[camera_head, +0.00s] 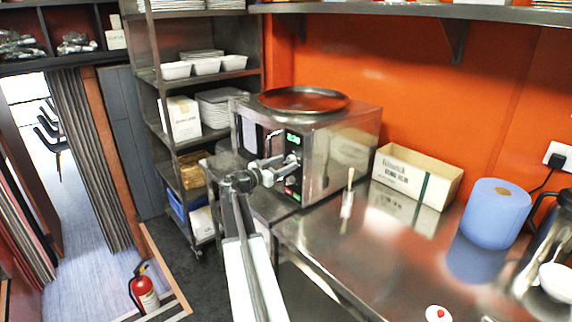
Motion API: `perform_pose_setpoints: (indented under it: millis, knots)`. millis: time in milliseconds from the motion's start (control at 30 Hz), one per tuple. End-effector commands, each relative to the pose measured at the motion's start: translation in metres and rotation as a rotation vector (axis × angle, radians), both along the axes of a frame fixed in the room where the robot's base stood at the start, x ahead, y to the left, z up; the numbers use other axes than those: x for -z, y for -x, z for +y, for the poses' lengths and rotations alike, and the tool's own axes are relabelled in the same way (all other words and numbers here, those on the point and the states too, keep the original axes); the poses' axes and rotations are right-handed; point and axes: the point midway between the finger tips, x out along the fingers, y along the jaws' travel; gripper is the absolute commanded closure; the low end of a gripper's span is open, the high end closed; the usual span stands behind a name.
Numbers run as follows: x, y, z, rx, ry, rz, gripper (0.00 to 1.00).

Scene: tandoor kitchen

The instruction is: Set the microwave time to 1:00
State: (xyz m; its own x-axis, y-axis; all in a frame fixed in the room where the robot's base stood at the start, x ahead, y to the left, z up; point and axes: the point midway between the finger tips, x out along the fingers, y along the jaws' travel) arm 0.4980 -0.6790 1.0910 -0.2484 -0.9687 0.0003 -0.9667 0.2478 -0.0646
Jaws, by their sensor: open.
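The steel microwave (345,140) stands on the metal counter against the orange wall, with a dark round tray (303,99) on top. Its front faces left. A green lit display (293,138) shows on its control panel; the digits are too small to read. Red and green marks show lower on the panel. My arm reaches up from the bottom middle, and my gripper (285,161) is at the panel, just below the display. The gripper is open and looks empty. It hides part of the panel, and I cannot tell whether it touches it.
A cardboard box (416,176), a brush (348,192) and a blue paper roll (496,213) stand on the counter (340,245). A steel rack (150,100) with white trays stands left of the microwave. A red fire extinguisher (144,291) is on the floor.

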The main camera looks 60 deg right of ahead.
Motion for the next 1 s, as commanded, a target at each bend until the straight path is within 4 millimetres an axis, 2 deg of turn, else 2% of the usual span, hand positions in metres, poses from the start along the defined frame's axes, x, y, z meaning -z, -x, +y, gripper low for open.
perform_pose_setpoints:
  millis: [267, 300, 500, 567, 767, 1000]
  knots:
    - [0.0002, 0.0014, -0.0044, 0.0, -0.001, 0.0, 0.44]
    - [0.0002, 0.0015, -0.0043, 0.0, -0.001, 0.0, 0.47]
    - [0.0002, 0.0018, -0.0043, 0.001, -0.001, 0.0, 1.0]
    - [0.0003, 0.0026, -0.0099, 0.003, -0.001, 0.001, 1.0]
    - [0.0001, 0.0021, -0.0047, 0.002, -0.007, 0.019, 1.0]
    - [-0.0002, 0.0024, -0.004, 0.004, -0.043, 0.121, 1.0]
